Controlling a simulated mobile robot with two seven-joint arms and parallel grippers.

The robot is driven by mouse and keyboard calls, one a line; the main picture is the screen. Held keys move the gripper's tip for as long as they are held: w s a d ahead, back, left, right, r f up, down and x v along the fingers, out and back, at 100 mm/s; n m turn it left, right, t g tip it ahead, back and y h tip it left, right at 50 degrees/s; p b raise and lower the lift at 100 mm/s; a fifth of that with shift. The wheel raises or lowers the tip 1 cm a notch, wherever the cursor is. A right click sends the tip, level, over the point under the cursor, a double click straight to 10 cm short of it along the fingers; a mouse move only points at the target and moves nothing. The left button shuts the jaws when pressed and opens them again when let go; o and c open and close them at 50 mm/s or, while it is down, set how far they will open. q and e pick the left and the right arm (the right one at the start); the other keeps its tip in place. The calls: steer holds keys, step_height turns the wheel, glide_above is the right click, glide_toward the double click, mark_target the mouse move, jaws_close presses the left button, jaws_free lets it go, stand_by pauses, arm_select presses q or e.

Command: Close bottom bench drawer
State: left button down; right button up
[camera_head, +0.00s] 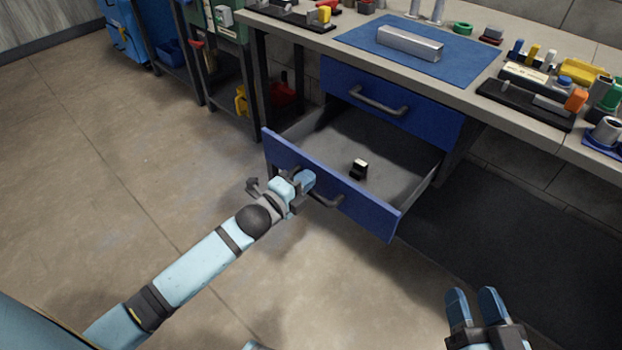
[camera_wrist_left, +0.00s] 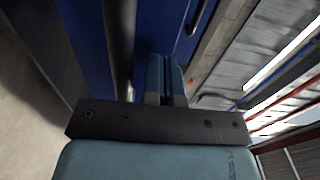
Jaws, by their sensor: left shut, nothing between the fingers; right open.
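The bottom bench drawer (camera_head: 372,212) is pulled out below the bench, with a blue front and a dark bar handle. A small black and white object (camera_head: 359,168) lies on its grey floor. My left gripper (camera_head: 306,180) is shut and empty at the drawer front, close to the left end of the handle; I cannot tell whether it touches. In the left wrist view my left fingers (camera_wrist_left: 166,78) are together in front of a blue surface. My right gripper (camera_head: 474,300) is open and empty at the lower right, apart from the drawer.
The upper blue drawer (camera_head: 425,115) is closed. The bench top holds a blue mat (camera_head: 365,42) with a metal bar (camera_head: 408,43), and tools at the right. A dark shelf cart (camera_head: 215,75) stands left of the bench. The floor before the drawer is clear.

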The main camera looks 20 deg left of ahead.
arm_select(q)
steer(key=shift+x, duration=0.75)
steer(key=shift+w+d, duration=0.1)
steer(key=shift+w, duration=0.05)
arm_select(e)
steer(key=shift+a+r+t+y, duration=0.3)
steer(key=shift+r+y, duration=0.1)
steer(key=shift+r, duration=0.25)
arm_select(q)
steer(key=shift+w, duration=0.1)
steer(key=x, duration=1.1)
steer(key=shift+w+d, duration=0.1)
steer(key=shift+w, duration=0.1)
steer(key=b+x, duration=0.2)
steer(key=x, duration=0.5)
steer(key=shift+w+d+f, duration=0.15)
steer(key=shift+w+f, duration=0.05)
steer(key=shift+w, duration=0.2)
steer(key=b+x, duration=0.1)
steer(key=x, duration=0.2)
steer(key=shift+w+d+b, duration=0.1)
steer(key=shift+w+b, duration=0.2)
steer(key=shift+w+d+r, duration=0.1)
steer(key=shift+w+d, duration=0.05)
steer(key=shift+w, duration=0.3)
steer(key=shift+r, duration=0.3)
arm_select(e)
steer(key=shift+s+a+f+y, duration=0.25)
steer(key=shift+a+y, duration=0.25)
